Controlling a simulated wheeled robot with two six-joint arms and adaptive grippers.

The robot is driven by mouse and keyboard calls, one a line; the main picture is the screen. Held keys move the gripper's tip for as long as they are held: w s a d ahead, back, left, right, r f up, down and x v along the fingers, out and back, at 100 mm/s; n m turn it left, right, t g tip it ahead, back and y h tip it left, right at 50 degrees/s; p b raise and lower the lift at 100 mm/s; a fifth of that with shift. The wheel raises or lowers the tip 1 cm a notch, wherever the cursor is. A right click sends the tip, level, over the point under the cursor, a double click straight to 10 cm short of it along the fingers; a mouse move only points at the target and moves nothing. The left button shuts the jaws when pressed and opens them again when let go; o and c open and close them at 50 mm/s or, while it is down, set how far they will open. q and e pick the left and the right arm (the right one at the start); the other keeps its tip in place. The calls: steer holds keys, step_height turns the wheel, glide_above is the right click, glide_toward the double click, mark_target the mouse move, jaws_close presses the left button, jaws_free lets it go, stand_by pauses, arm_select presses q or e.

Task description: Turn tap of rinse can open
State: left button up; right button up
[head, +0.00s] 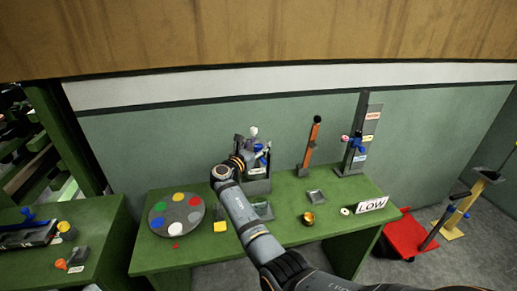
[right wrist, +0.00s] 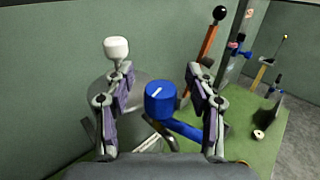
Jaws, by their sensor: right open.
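The rinse can (head: 258,186) appears as a grey box-like body with a small label at the back of the green table. A blue tap knob (right wrist: 160,101) with a white line on top shows in the right wrist view, with a blue arm running right from its base. The knob also shows in the head view (head: 262,154). My right gripper (right wrist: 159,72) is open, one finger left and one right of the blue knob, with gaps on both sides. In the head view my right gripper (head: 246,157) partly hides the can. My left gripper is out of view.
A white knob (right wrist: 116,48) stands behind the left finger. An orange lever (head: 312,142) and a grey post with coloured taps (head: 360,135) stand to the right. A paint palette (head: 176,214), a brass cup (head: 308,218) and a LOW sign (head: 371,205) are on the table.

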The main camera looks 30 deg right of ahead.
mark_target(258, 145)
step_height(258, 145, up, 9)
steer(key=shift+f, duration=0.15)
steer(key=shift+a, duration=0.1)
stand_by(0.3)
